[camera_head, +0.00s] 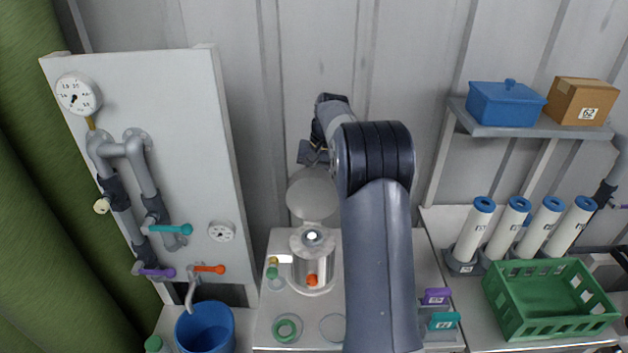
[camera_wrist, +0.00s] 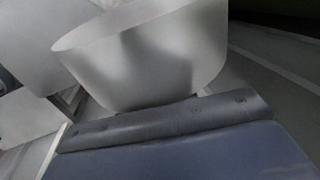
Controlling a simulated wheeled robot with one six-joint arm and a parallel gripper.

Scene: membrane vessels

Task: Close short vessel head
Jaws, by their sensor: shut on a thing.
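The short vessel (camera_head: 313,272) stands on the white bench, a pale cylinder with its top open. Its round grey head (camera_head: 312,198) is tilted up behind the opening. My gripper (camera_head: 308,163) is at the upper edge of the raised head, shut on it. My arm covers the area to the right of the vessel. In the wrist view the pale curved head (camera_wrist: 150,60) fills the upper middle, close to the camera. The fingertips are not clear there, and the exact grip is hard to see.
A white panel (camera_head: 150,80) with gauges, pipes and coloured valve handles stands at the left, above a blue bucket (camera_head: 205,328). A green ring (camera_head: 287,328) lies in front of the vessel. White cartridges (camera_head: 509,229) and a green crate (camera_head: 549,297) stand at the right.

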